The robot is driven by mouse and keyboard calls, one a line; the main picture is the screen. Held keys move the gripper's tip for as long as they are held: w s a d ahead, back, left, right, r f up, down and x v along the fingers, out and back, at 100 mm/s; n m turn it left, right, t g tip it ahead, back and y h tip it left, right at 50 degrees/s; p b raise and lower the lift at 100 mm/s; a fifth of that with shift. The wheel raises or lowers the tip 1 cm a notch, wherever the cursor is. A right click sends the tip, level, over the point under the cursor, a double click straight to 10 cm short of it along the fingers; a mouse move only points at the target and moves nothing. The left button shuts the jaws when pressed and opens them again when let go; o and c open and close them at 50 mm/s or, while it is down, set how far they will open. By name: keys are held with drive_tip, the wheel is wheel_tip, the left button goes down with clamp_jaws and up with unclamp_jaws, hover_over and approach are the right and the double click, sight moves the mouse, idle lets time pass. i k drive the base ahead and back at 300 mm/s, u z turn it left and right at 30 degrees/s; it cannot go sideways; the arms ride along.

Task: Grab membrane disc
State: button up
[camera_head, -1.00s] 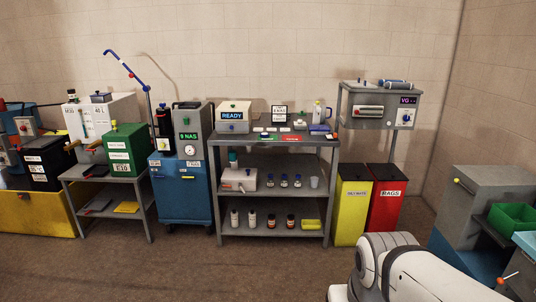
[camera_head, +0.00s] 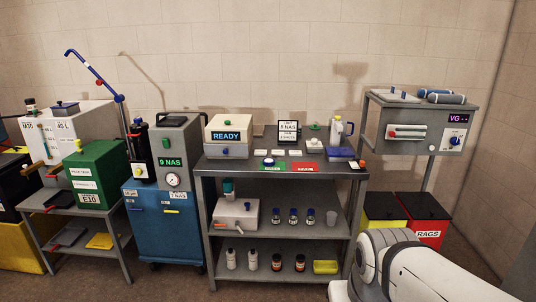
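I cannot pick out the membrane disc with certainty at this size. Several small flat white pieces (camera_head: 292,153) lie on the top of the grey shelf bench (camera_head: 225,165). A small round dark-and-white item (camera_head: 268,162) sits in front of them, beside a green label (camera_head: 273,168) and a red label (camera_head: 305,168). My gripper is out of view; only a white and grey link of my arm shows at the lower right, apart from the bench.
A white box reading READY (camera_head: 230,132), a sign (camera_head: 288,131) and a jug (camera_head: 337,130) stand on the bench top. A blue cabinet (camera_head: 165,235) stands to its left, yellow (camera_head: 383,212) and red (camera_head: 427,218) bins to its right. Brown floor shows in front.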

sight(267, 162)
drive_tip(key=i, duration=2.15)
drive_tip(key=z, duration=0.5)
